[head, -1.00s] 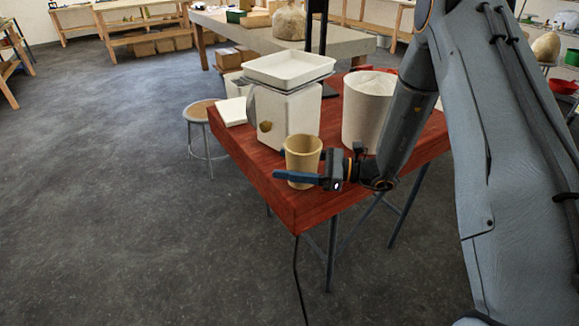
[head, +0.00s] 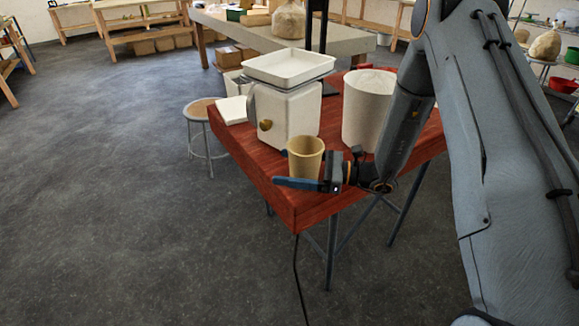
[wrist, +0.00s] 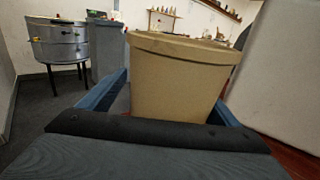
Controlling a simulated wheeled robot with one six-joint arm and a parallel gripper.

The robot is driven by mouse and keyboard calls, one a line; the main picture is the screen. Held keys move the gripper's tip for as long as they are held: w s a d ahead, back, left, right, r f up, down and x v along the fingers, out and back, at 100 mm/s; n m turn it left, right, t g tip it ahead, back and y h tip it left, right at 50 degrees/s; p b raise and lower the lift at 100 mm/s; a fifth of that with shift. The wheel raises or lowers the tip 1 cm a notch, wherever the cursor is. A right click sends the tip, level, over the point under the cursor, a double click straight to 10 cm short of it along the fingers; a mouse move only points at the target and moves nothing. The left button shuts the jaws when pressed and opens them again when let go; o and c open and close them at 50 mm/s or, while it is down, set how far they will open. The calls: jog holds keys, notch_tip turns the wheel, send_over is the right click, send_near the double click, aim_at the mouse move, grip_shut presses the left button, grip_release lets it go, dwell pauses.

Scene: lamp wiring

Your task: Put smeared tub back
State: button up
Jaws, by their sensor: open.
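A tan tub (head: 305,158), open at the top and tapered downward, stands upright near the front corner of the red table (head: 312,208). No smear can be made out on it. My gripper (head: 300,184) is open, low against the near side of the tub in the head view. In the wrist view, the tub (wrist: 172,80) fills the space between the two blue fingers, with its lower part hidden by my gripper. I cannot tell whether either finger touches it.
Close behind the tub stand a white machine with a tray (head: 285,112) and a large off-white bin (head: 367,108). A white slab (head: 232,109) lies at the table's left edge. A stool (head: 201,115) stands to the left, with open floor beyond.

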jog(key=shift+d+r, duration=0.15)
jog(key=d+b, duration=0.1)
jog(key=d, duration=0.3)
jog(key=s+d+b, duration=0.1)
jog(key=d, duration=0.2)
jog(key=d+b, duration=0.1)
jog(key=d, duration=0.3)
jog(key=shift+s+d, duration=0.3)
jog(key=shift+s, duration=0.05)
